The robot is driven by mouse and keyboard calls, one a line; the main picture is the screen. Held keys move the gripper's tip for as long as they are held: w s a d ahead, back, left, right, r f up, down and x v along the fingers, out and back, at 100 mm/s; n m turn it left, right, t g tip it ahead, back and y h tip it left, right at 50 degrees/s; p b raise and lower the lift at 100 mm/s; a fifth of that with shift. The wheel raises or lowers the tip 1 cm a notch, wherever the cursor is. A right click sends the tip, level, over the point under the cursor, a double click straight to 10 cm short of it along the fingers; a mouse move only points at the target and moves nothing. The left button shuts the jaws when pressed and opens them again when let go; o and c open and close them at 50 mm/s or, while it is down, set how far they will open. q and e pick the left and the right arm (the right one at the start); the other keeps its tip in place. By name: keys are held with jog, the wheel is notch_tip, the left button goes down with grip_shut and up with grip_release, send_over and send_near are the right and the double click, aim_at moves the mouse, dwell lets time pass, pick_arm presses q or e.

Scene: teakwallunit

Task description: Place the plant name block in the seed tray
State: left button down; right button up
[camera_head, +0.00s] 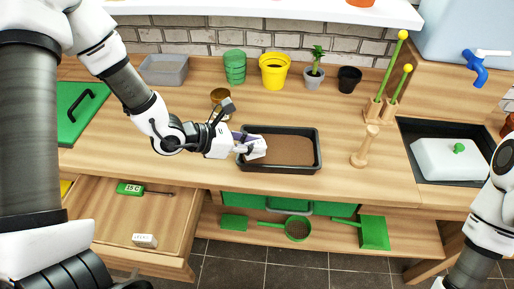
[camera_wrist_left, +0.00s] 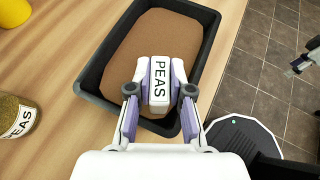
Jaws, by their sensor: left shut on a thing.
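The plant name block (camera_wrist_left: 159,82) is white and reads PEAS in the left wrist view. My left gripper (camera_head: 247,147) is shut on it, with a finger on each side (camera_wrist_left: 160,92). The seed tray (camera_head: 318,152) is black, filled with brown soil, and sits on the wooden bench. Gripper and block are over the tray's left end in the head view. The tray also shows in the left wrist view (camera_wrist_left: 90,75); I cannot tell whether the block touches the soil. My right gripper (camera_wrist_left: 300,66) seems to show small and dark at the wrist view's right edge.
A PEAS jar (camera_head: 218,96) stands behind the tray. Yellow (camera_head: 274,72) and green (camera_head: 235,68) pots line the back. A wooden peg (camera_head: 365,148) stands to the right, before the sink (camera_head: 410,130).

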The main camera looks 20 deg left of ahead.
aim_at(254, 157)
pick_arm(q)
jog(key=f, duration=0.2)
jog(key=shift+w+f, duration=0.2)
jog(key=shift+f, duration=0.2)
jog(key=shift+s, duration=0.15)
jog(key=shift+f, duration=0.15)
jog(key=c, duration=1.3)
grip_release()
jog(key=shift+c, duration=0.2)
